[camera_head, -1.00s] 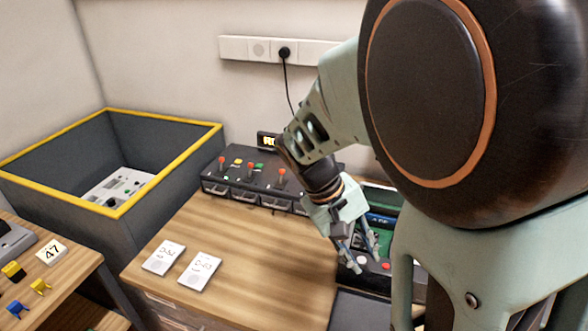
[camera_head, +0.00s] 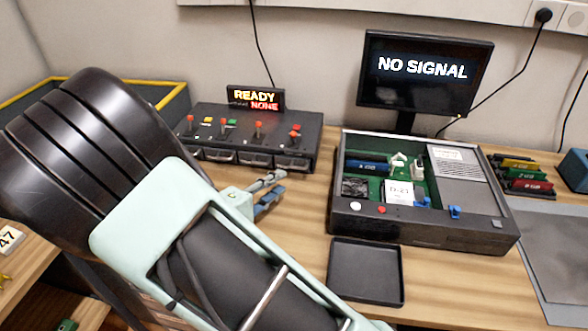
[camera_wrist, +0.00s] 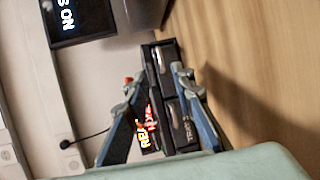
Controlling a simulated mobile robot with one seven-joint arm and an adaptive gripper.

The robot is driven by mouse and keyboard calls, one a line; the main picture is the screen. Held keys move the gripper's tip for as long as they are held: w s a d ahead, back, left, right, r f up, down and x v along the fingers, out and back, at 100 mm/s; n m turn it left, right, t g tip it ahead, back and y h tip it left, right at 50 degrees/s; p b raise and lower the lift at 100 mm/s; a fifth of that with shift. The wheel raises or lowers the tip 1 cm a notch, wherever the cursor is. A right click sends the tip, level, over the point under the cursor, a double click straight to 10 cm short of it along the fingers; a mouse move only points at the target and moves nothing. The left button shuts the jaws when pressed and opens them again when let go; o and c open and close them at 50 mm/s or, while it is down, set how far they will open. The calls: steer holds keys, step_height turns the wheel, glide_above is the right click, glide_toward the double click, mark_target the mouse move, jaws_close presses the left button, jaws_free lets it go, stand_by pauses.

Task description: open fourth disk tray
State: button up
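The black disk unit (camera_head: 250,127) stands at the back of the table, with a row of trays along its front, all looking shut. The rightmost tray (camera_head: 291,163) is the fourth counting from the left. The lit display (camera_head: 255,98) behind it reads READY and NONE. My gripper (camera_head: 272,188) is in front of the unit, below its right-hand trays. In the wrist view my gripper (camera_wrist: 154,79) is open and empty, with tray fronts (camera_wrist: 182,124) showing between and beyond its fingers. Their labels are blurred.
An open computer case (camera_head: 420,228) stands to the right, with a black tray (camera_head: 366,271) before it. A monitor (camera_head: 425,72) reading NO SIGNAL stands behind. Coloured modules (camera_head: 520,174) lie further right. A yellow-rimmed bin (camera_head: 172,103) is at the left.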

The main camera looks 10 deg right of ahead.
mark_target(299, 168)
steer(key=x, duration=0.9)
steer(key=shift+d+b, duration=0.15)
steer(key=shift+b, duration=0.25)
steer(key=shift+c, duration=0.3)
jaws_close()
